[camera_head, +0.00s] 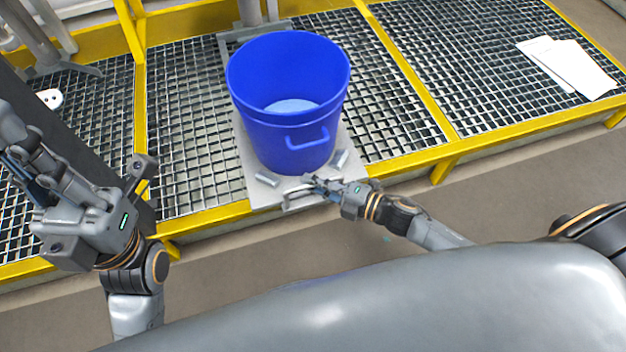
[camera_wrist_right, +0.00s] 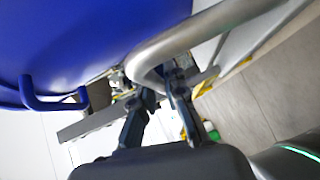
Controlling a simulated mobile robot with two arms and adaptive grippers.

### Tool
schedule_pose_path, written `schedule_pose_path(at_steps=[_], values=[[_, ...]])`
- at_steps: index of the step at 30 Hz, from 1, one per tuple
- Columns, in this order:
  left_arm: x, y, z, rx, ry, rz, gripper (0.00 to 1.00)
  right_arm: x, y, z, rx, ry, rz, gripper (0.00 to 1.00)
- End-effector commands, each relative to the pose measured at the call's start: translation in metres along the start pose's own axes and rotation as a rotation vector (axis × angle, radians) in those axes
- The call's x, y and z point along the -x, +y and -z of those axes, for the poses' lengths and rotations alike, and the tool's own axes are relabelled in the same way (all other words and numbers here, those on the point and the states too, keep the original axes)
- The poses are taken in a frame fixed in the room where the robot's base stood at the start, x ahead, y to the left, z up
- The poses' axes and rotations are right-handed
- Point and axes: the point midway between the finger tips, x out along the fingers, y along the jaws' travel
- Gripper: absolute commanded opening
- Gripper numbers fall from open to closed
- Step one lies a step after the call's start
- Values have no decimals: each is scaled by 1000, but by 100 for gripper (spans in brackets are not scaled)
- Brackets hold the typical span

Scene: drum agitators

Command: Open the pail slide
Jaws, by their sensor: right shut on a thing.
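The pail slide (camera_head: 252,165) is a flat light-grey plate on the grated platform, with its front end at the yellow front edge. A large blue pail (camera_head: 290,100) stands upright on it, and its side also fills the upper left of the wrist view (camera_wrist_right: 90,40). The slide's grey bar handle (camera_wrist_right: 205,35) curves across the wrist view. My right gripper (camera_head: 318,186) is at the front of the slide, with its fingers (camera_wrist_right: 160,95) closed on the handle. My left gripper (camera_head: 25,165) is raised at the left, away from the pail; its finger opening is unclear.
The platform has yellow rails (camera_head: 410,85) and metal grating (camera_head: 185,110). White sheets (camera_head: 568,66) lie on the grating at the right. A grey post stands behind the pail. The floor (camera_head: 530,165) in front of the platform is clear.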

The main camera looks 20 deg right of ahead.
Motion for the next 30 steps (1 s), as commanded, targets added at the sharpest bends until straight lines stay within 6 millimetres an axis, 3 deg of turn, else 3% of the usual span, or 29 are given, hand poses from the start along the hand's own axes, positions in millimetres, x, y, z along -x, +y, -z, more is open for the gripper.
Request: schedule_pose_path(at_steps=[5,6,9,20,23,30], values=[[0,0,0,0,0,0,0,0,-1,0,-1,-1,2,0],[0,0,0,0,0,0,0,0,-1,0,-1,-1,2,18],[0,0,0,0,0,0,0,0,-1,0,-1,-1,1,36],[1,0,-1,-1,-4,1,0,5,-1,0,-1,-1,2,36],[1,0,-1,-1,-3,0,0,17,-1,0,-1,-1,3,36],[0,0,0,0,-2,0,0,68,-2,0,-2,-1,6,36]])
